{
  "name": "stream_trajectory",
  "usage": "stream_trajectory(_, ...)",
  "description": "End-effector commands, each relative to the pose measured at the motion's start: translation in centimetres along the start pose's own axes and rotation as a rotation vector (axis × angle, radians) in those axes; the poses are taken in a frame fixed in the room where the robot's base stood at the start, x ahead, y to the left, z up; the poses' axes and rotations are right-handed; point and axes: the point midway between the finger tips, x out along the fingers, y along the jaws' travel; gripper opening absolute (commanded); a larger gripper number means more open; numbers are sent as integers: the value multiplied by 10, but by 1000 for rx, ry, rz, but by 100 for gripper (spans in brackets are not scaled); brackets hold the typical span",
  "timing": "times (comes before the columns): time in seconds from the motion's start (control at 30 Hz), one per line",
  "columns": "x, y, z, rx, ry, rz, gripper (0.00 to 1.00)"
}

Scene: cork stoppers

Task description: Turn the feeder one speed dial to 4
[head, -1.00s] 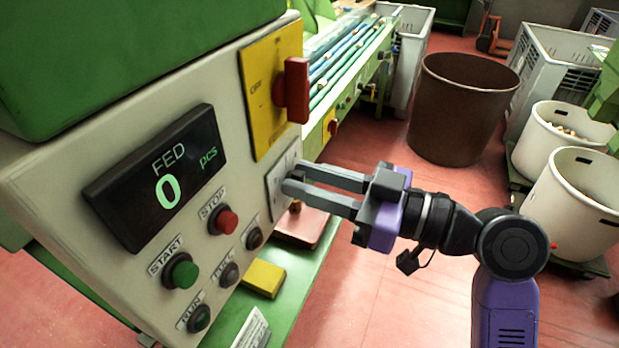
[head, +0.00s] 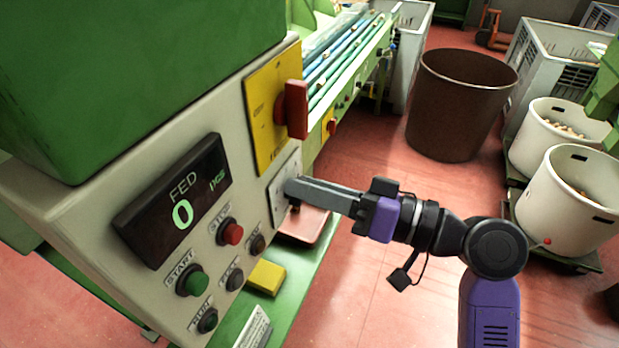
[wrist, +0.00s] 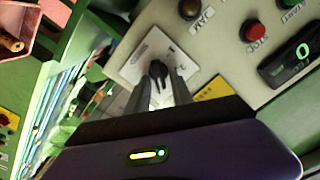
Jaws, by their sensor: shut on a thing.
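The speed dial is a small black knob (wrist: 158,72) on a pale square plate (wrist: 150,55), seen in the wrist view. My gripper (wrist: 160,88) is shut on this knob, one finger on each side. In the head view my gripper (head: 292,188) reaches the panel from the right, and its fingers hide most of the knob. The dial plate (head: 281,190) shows beside the fingertips, below the yellow switch plate. The dial's numbers and pointer setting are too small to read. The display (head: 175,200) reads FED 0 pcs.
A red switch handle (head: 292,108) juts out just above my fingers. The red STOP button (head: 230,232) and green START button (head: 192,283) sit to the lower left. A yellow block (head: 266,276) lies on the green ledge below.

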Motion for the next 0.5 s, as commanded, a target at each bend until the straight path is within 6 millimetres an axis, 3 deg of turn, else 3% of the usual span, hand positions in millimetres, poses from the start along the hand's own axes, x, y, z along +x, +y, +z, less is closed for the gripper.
stream_trajectory(0.5,-1,3,-1,232,3,2,0)
